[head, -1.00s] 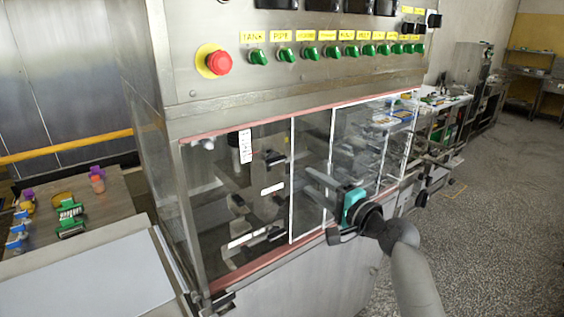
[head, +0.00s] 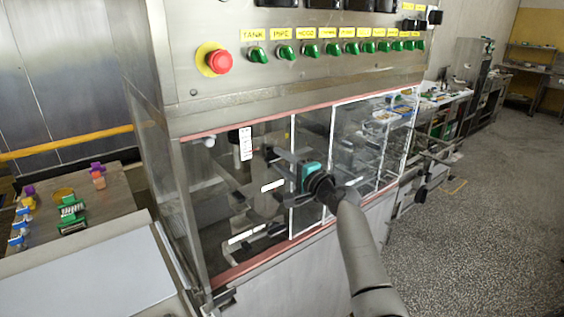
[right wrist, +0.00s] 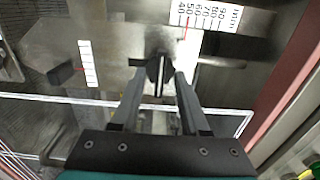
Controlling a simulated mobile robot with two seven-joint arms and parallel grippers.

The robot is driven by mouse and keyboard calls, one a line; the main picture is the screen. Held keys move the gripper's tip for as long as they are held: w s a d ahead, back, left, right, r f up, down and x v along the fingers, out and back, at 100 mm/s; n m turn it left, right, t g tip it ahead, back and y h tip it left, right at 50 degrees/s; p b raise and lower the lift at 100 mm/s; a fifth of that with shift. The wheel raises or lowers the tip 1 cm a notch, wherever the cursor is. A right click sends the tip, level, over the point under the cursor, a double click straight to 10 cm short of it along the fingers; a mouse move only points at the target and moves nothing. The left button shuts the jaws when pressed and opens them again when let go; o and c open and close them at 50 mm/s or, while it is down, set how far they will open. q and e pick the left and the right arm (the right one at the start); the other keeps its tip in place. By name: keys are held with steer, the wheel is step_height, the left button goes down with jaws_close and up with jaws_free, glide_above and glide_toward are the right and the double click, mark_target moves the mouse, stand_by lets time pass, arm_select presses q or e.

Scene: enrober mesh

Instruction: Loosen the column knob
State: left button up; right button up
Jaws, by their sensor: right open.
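A dark round knob with a pale bar across it (right wrist: 160,68), which I take to be the column knob, sits on a metal plate inside the machine in the right wrist view. My right gripper (right wrist: 160,84) is open, its two fingertips pointing at the knob, one to each side of it. I cannot tell whether they touch it. My left gripper is not in view.
A printed millimetre scale (right wrist: 207,17) and a second dark knob (right wrist: 62,75) are near the fingers. White-edged clear panels (head: 347,150) stand right of the arm. Above are a red stop button (head: 219,62) and a row of green switches. A side table (head: 105,222) holds small coloured items.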

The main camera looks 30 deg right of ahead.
jaws_close()
stand_by(0.4)
